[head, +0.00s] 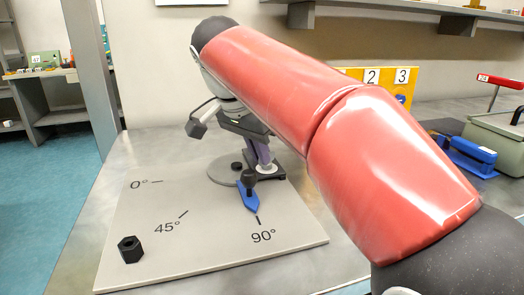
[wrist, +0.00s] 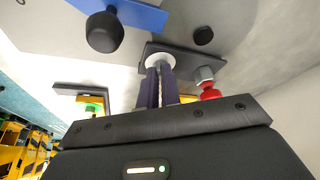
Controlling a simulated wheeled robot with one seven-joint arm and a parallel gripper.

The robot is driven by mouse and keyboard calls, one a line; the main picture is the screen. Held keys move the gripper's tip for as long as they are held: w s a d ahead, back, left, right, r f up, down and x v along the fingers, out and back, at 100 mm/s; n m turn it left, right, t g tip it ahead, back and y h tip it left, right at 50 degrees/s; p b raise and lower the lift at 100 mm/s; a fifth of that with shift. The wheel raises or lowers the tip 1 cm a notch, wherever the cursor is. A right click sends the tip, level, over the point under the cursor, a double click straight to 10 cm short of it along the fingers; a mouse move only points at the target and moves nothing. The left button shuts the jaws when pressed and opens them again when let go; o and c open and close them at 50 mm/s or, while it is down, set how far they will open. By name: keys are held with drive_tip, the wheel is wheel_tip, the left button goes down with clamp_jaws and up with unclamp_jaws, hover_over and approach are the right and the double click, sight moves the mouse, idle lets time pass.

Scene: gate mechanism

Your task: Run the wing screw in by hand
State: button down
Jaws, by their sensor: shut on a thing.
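My gripper (head: 265,163) reaches down over the pale board, at the dark bracket (head: 272,175) behind the blue pointer. In the wrist view its two purple fingers (wrist: 160,70) are closed together at a pale round piece (wrist: 160,60) over the dark plate (wrist: 185,57). This piece appears to be the wing screw's place; the fingers hide most of the screw, and its wings and thread cannot be made out. The blue pointer (head: 248,199) with its black knob (head: 248,178) points toward the 90° mark. The knob also shows in the wrist view (wrist: 104,32).
A black hexagonal block (head: 130,249) stands at the board's front left corner. In the wrist view, a metal nut with a red part (wrist: 209,93) sits right of the fingers. A yellow numbered panel (head: 408,80) and a blue tool (head: 473,150) are at the right.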

drive_tip(key=m, duration=0.2)
drive_tip(key=m+g, duration=0.1)
drive_tip(key=w+m+h, duration=0.1)
drive_tip(key=m, duration=0.1)
drive_tip(key=shift+a+r+m+g, duration=0.2)
drive_tip(key=shift+a+m+g, duration=0.1)
idle(0.5)
drive_tip(key=c, duration=1.6)
unclamp_jaws()
drive_tip(key=shift+f, duration=0.1)
